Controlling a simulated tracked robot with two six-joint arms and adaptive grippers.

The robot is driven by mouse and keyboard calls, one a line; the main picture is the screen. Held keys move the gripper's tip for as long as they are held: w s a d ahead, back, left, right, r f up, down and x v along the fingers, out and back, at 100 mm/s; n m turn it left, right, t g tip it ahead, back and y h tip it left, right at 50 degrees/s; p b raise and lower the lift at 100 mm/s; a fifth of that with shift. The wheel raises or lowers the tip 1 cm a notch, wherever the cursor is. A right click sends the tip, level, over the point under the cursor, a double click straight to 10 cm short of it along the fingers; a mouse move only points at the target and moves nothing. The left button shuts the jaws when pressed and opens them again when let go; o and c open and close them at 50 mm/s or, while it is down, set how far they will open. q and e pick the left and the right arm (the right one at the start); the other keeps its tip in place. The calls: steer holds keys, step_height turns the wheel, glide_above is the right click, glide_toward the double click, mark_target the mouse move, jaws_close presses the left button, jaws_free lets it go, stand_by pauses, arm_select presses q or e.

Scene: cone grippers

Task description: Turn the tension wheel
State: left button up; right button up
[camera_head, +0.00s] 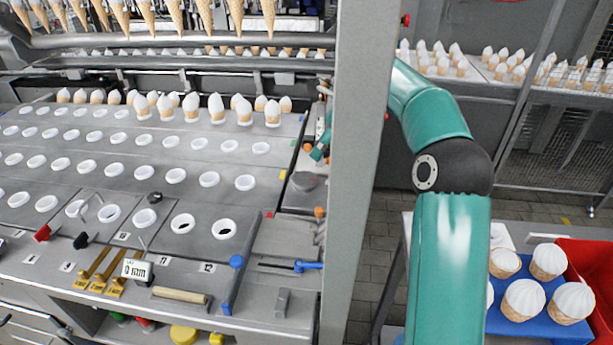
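I cannot tell for sure which part is the tension wheel. A dark grey round disc (307,181) lies flat at the right end of the machine deck, just left of the grey post, and may be it. My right arm, teal with a black joint, rises from the bottom right and passes behind the post. A small teal piece shows left of the post, above the disc. My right gripper is hidden, and its contact with anything cannot be seen. My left arm and gripper are not in view.
A tall grey post (362,190) blocks part of the view. The machine deck (75,183) has rows of holes and white-topped cones. Blue levers (308,266) and a yellow wheel (183,335) are at its front. A blue tray (537,325) with cones and a red bin (590,262) stand right.

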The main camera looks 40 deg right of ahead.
mark_target(307, 179)
steer(key=x, duration=1.3)
steer(key=shift+a, duration=0.1)
